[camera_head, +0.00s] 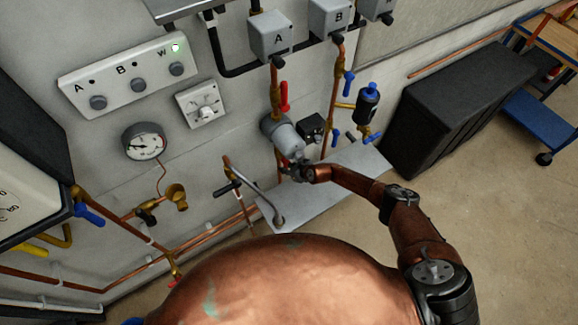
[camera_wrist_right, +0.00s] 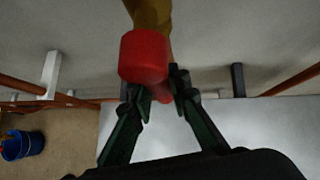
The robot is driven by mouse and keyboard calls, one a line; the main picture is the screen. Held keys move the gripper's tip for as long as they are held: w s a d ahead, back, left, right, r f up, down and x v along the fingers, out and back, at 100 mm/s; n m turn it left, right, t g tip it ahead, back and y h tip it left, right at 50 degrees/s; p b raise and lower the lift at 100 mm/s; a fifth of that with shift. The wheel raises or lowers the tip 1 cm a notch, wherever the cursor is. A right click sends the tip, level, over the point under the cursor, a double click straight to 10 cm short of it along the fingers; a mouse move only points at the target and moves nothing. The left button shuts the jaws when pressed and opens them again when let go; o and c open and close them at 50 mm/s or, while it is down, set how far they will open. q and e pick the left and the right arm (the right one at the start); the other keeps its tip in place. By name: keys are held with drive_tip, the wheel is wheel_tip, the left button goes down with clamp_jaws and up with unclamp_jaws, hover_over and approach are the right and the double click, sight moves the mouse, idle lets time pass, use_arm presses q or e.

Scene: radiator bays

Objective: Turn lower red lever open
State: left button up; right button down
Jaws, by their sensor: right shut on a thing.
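The lower red lever (camera_wrist_right: 145,58) fills the middle of the right wrist view, below a brass valve body (camera_wrist_right: 150,12). My right gripper (camera_wrist_right: 158,92) has its two dark fingers closed on the lever from either side. An upper red lever (camera_head: 284,97) stands upright on the copper pipe under box A (camera_head: 270,36). My left gripper is not in view.
A grey plate (camera_head: 345,170) lies on the floor below the pipes. A blue-handled valve (camera_head: 348,82) and a blue-capped dark fitting (camera_head: 368,100) are right of the pump. A black ribbed unit (camera_head: 455,105) stands further right. A gauge (camera_head: 145,141) is on the wall at left.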

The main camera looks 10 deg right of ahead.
drive_tip(key=shift+d, duration=0.1)
idle(0.4)
drive_tip(key=c, duration=1.8)
unclamp_jaws()
drive_tip(key=shift+c, duration=0.2)
drive_tip(key=shift+s+d+r, duration=0.2)
drive_tip(key=shift+s+r, duration=0.05)
drive_tip(key=shift+r, duration=0.1)
drive_tip(key=s+d, duration=0.2)
drive_tip(key=s, duration=0.1)
drive_tip(key=s+d, duration=0.2)
drive_tip(key=s, duration=0.2)
drive_tip(key=s+d, duration=0.2)
drive_tip(key=s, duration=0.1)
drive_tip(key=shift+s+d, duration=0.15)
drive_tip(key=shift+d, duration=0.15)
